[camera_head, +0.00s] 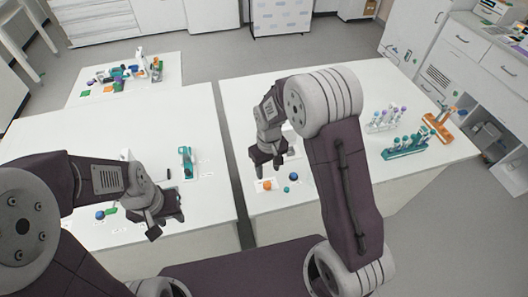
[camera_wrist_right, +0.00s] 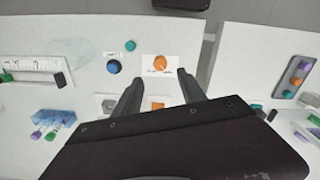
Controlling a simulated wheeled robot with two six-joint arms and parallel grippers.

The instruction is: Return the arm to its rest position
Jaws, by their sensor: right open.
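My right gripper (camera_head: 268,160) hangs over the left part of the right table (camera_head: 300,215) in the head view. In the right wrist view its two fingers (camera_wrist_right: 160,88) stand apart with nothing gripped. An orange round piece (camera_wrist_right: 160,62) lies on a white card beyond the fingertips; it also shows in the head view (camera_head: 267,185). My left gripper (camera_head: 158,215) is above the front right part of the left table (camera_head: 215,190). Its fingers are seen at a slant and partly hidden, so their opening is unclear.
A blue ball (camera_head: 294,177) and a teal ball (camera_head: 286,190) lie near the right gripper. Tube racks, one teal (camera_head: 405,150) and one orange (camera_head: 438,126), stand farther right. A teal device (camera_head: 186,162) stands on the left table. A gap separates the two tables.

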